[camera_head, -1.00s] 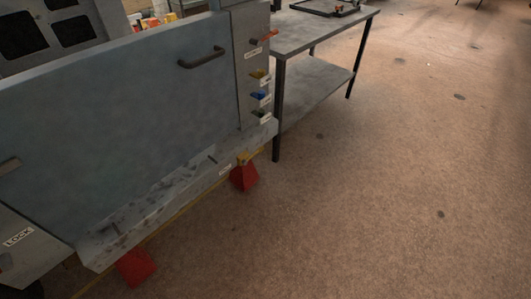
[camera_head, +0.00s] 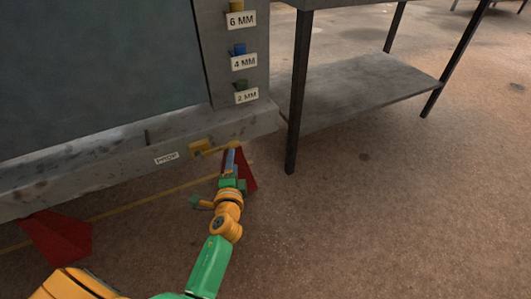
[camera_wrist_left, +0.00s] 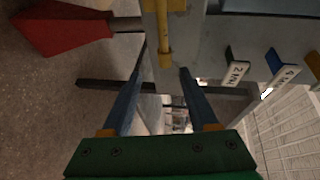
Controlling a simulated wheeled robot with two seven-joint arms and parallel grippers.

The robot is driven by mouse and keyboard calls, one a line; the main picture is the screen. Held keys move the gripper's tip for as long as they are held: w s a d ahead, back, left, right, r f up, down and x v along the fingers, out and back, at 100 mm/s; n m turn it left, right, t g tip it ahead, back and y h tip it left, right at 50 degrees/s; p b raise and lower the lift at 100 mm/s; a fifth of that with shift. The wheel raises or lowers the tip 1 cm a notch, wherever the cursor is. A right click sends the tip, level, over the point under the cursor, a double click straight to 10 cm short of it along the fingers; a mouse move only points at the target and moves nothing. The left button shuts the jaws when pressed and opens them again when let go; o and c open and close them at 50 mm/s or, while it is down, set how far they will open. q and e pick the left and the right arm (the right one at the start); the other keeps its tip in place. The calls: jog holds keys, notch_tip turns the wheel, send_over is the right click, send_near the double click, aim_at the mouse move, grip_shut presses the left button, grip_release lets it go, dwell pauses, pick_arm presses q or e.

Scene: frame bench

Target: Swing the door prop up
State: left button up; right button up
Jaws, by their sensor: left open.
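The door prop (camera_head: 203,148) is a yellow bracket and bar on the front of the machine's bottom ledge, right of a "PROP" label (camera_head: 166,158). Its bar lies roughly level and points right. The grey door panel (camera_head: 95,65) hangs above the ledge. My left gripper (camera_head: 231,155) is at the free end of the bar. In the left wrist view, the blue fingers of this gripper (camera_wrist_left: 164,62) are apart, and the end of the yellow prop (camera_wrist_left: 164,35) lies between their tips. Contact with it cannot be told. My right gripper is not in view.
Red feet (camera_head: 58,238) stand under the ledge. Labelled coloured knobs (camera_head: 238,50) sit on the post above the prop. A grey metal table (camera_head: 365,85) with a lower shelf stands to the right. The floor in front is clear.

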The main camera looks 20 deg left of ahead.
aim_at(234, 146)
pick_arm(q)
jog(key=shift+w+a+r, duration=0.1)
jog(key=shift+w+a, duration=0.1)
jog(key=shift+w, duration=0.3)
jog(key=shift+w+a+r, duration=0.1)
jog(key=shift+w+a, duration=0.05)
jog(key=shift+w, duration=0.3)
jog(key=b+x, duration=0.1)
jog(key=x, duration=0.4)
jog(key=shift+a+b, duration=0.3)
jog(key=shift+b, duration=0.05)
grip_shut()
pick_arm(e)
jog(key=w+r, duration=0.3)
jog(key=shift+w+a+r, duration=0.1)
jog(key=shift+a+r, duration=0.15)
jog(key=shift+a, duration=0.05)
pick_arm(q)
jog(key=shift+d, duration=0.1)
